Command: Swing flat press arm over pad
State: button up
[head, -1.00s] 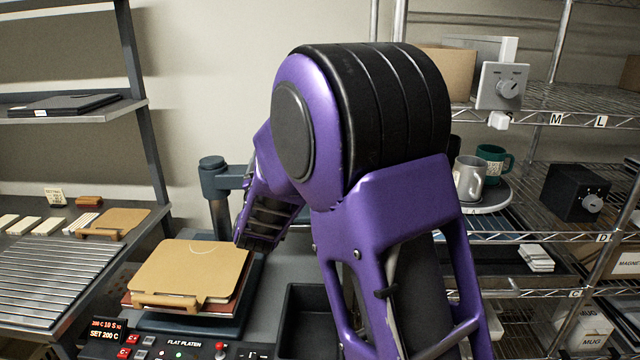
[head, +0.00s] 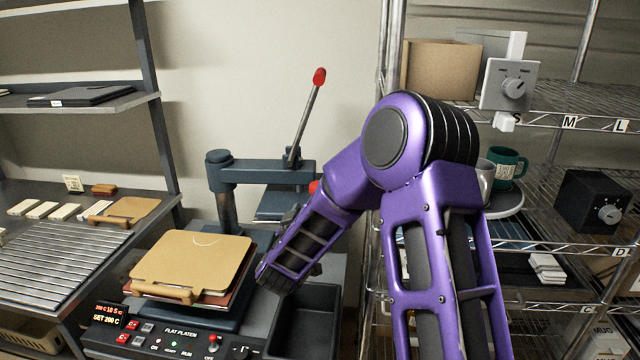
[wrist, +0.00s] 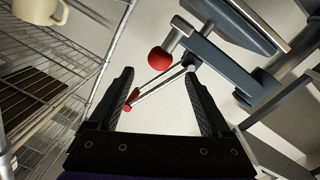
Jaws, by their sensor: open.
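The flat press arm (head: 270,172) is dark blue-grey and reaches right from its post, turned away from the pad. Its platen (head: 282,207) hangs behind my arm. A lever with a red tip (head: 319,77) stands up from it. A red knob (head: 313,187) shows partly behind my arm. In the wrist view, the red ball knob (wrist: 158,60) lies just ahead of my open, empty gripper (wrist: 158,72), near the line between the fingertips; contact cannot be told. The pad is covered by a tan board stack (head: 193,262). In the head view my gripper is hidden.
The control panel (head: 170,340) is in front of the pad. A dark empty bin (head: 308,312) is to its right. A wire shelf (head: 560,125) with mugs and boxes stands right of my arm. A ribbed rack (head: 45,262) is at left.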

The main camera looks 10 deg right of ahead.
jog(key=x, duration=1.2)
jog(key=shift+w, duration=0.1)
jog(key=shift+r, duration=0.1)
grip_shut()
